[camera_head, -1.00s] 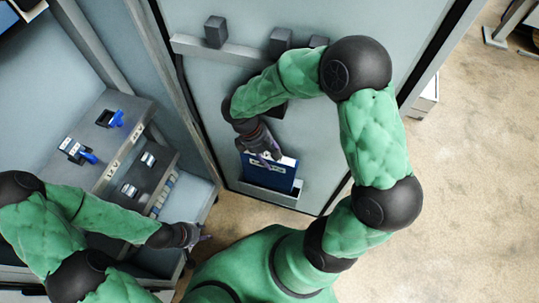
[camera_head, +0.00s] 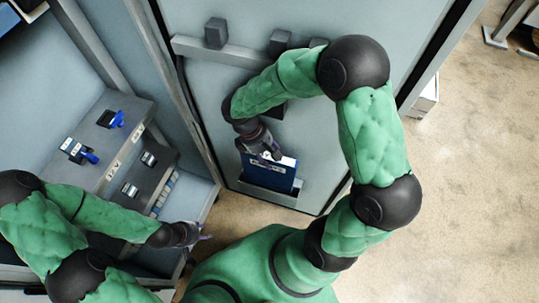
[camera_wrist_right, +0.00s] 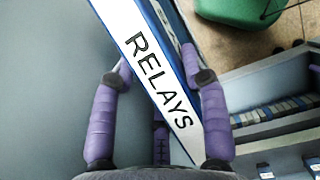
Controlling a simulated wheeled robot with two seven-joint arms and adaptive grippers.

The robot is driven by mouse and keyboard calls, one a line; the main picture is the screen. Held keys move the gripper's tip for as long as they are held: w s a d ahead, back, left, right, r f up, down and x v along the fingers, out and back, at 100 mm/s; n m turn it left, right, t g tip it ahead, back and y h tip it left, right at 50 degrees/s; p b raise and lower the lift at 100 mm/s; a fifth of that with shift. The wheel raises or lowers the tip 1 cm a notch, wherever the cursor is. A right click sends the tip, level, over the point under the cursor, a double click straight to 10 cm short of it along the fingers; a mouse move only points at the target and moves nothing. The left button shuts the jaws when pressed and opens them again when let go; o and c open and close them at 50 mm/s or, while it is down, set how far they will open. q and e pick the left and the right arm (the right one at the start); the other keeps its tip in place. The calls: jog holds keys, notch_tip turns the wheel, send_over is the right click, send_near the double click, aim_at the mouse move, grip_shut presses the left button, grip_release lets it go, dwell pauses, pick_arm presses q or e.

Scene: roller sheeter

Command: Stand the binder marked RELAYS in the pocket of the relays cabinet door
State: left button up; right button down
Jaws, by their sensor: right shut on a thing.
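The blue binder (camera_head: 272,180) with a white spine is at the lower part of the pale cabinet door (camera_head: 310,110) in the head view. Its spine reads RELAYS in the right wrist view (camera_wrist_right: 160,80). My right gripper (camera_head: 268,154) is shut on the binder's spine end, with one purple finger on each side. The grey door pocket (camera_head: 270,196) is at the binder's lower end; how deep the binder sits in it cannot be told. My left gripper (camera_head: 203,238) is low at the left, away from the binder; its fingers are too small to read.
A grey bench unit (camera_head: 125,150) with blue-handled switches stands left of the door. A grey rail (camera_head: 235,52) with dark blocks crosses the door above the binder.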

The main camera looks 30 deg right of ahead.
jog(key=shift+f+b, duration=4.65)
jog(key=shift+f, duration=2.2)
jog(key=c, duration=0.6)
grip_release()
jog(key=v, duration=1.2)
